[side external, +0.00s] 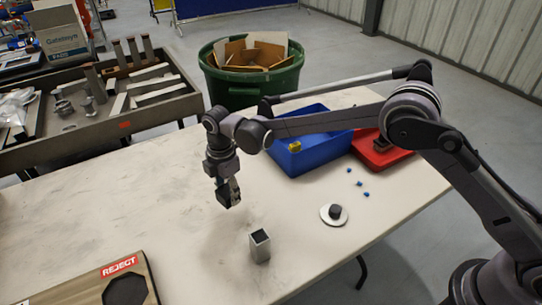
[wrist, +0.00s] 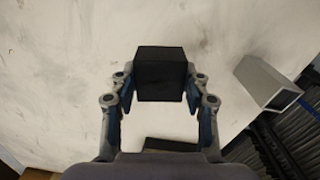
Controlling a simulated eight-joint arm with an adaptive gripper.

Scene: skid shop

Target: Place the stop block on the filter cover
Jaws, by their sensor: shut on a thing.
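My gripper (side external: 229,188) hangs above the middle of the table, pointing down. It is shut on a dark, box-shaped block, the stop block (wrist: 160,72), which sits between the two fingertips in the wrist view. In the side view the dark block (side external: 231,198) is small and partly merged with the fingers, clear of the table top. The disc does not show in the wrist view.
A grey, hollow square tube (side external: 260,246) stands upright between gripper and front edge; it also shows in the wrist view (wrist: 267,82). A blue bin (side external: 315,157), red tray (side external: 372,158) and small blue pieces (side external: 359,184) lie behind the disc. A REJECT box (side external: 82,285) is front left.

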